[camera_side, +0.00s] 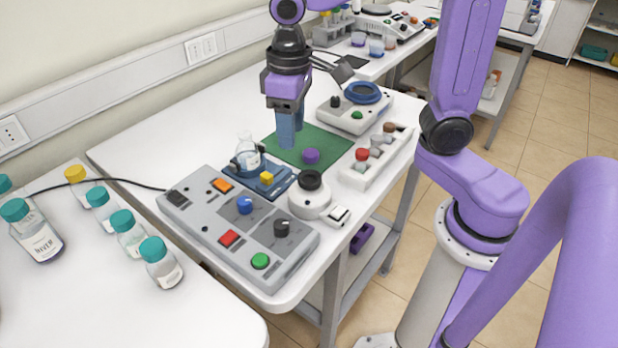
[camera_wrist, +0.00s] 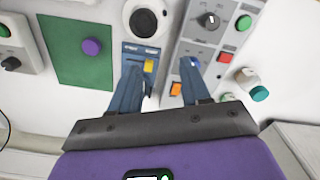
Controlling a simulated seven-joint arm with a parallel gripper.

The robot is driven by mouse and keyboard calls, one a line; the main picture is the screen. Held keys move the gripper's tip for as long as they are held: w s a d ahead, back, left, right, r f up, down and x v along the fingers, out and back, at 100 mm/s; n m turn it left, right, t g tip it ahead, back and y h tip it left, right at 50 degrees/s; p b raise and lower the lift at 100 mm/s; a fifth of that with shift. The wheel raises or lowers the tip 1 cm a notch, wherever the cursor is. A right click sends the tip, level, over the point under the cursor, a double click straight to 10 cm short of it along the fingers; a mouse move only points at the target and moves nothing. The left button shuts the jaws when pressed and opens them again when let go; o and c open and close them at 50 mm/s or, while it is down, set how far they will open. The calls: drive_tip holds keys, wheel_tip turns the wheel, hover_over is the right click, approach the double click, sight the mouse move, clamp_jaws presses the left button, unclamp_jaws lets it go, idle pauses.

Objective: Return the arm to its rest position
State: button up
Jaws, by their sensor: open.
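My gripper (camera_side: 290,130) hangs from the purple arm above the white table, pointing down, over the area between the flask and the green mat. In the wrist view its two blue fingers (camera_wrist: 160,90) are apart with nothing held between them. A glass flask (camera_side: 247,152) stands on a blue-and-grey device (camera_side: 268,182) with a yellow knob, just left of the fingers in the side view. In the wrist view the fingers partly cover this device, and the flask cannot be made out.
A grey control box (camera_side: 243,222) with coloured knobs lies in front. A green mat (camera_side: 325,145) holds a purple knob-like piece (camera_side: 311,156). A round device (camera_side: 310,196), a rack of stoppered items (camera_side: 376,156) and a blue-ringed instrument (camera_side: 355,109) stand nearby. Capped bottles (camera_side: 128,235) stand at left.

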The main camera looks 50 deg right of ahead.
drive_tip(key=s+d+f+n, duration=0.2)
drive_tip(key=s+d+n, duration=0.1)
drive_tip(key=s, duration=0.6)
drive_tip(key=s+d+f+n, duration=0.2)
drive_tip(key=s+n, duration=0.3)
drive_tip(key=s, duration=0.3)
drive_tip(key=shift+s+d+f, duration=0.35)
drive_tip(key=shift+s+d, duration=0.05)
drive_tip(key=shift+d, duration=0.05)
